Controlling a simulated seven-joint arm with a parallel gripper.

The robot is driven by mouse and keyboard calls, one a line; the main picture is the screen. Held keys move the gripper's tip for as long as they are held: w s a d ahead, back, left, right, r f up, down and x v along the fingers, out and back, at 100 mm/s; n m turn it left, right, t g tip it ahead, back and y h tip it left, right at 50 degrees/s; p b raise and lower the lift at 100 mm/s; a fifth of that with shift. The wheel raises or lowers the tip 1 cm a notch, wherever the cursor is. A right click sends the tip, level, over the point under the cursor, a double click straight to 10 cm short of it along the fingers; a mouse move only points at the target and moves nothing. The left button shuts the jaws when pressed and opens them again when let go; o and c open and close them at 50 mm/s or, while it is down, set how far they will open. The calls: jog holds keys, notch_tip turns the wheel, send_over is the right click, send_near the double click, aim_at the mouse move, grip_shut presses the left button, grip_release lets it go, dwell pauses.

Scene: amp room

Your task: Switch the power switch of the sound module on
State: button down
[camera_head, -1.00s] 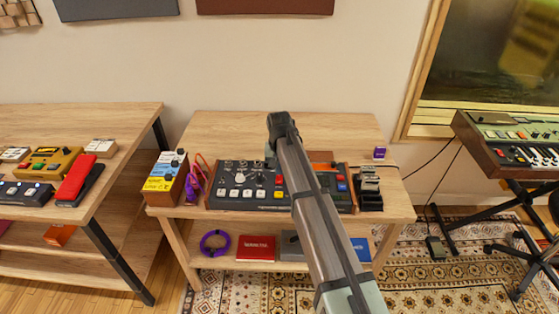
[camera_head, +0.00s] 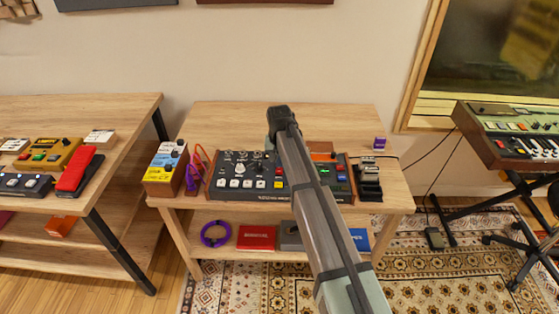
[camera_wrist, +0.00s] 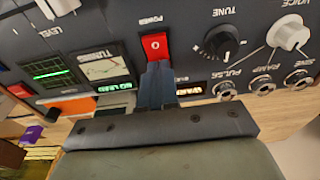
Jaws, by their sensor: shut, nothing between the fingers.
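The sound module (camera_head: 262,183) stands on the wooden table, partly hidden behind my arm. The wrist view shows its dark panel (camera_wrist: 197,18) upside down. Its red power switch (camera_wrist: 155,45), marked POWER and 0, is at the middle top. My gripper (camera_wrist: 156,68) is shut and empty, with its fingertips at the switch's lower edge in the picture, appearing to touch it. The module's small screen (camera_wrist: 50,70) glows with green lines and the label displays beside the gripper are lit. My fingertips are hidden in the head view.
Knobs (camera_wrist: 220,42) and jack sockets (camera_wrist: 262,83) lie right of the switch. A blue-yellow box (camera_head: 165,165) and purple cable (camera_head: 193,178) stand left of the module, and a black device (camera_head: 368,180) right. The table behind is mostly clear.

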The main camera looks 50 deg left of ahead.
aim_at(280, 172)
jog(key=shift+s+d+r, duration=0.1)
jog(key=shift+s+d, duration=0.45)
notch_tip(280, 172, up, 14)
jog(key=s+d, duration=0.1)
dwell(0.7)
jog(key=shift+d, duration=0.1)
dwell(0.4)
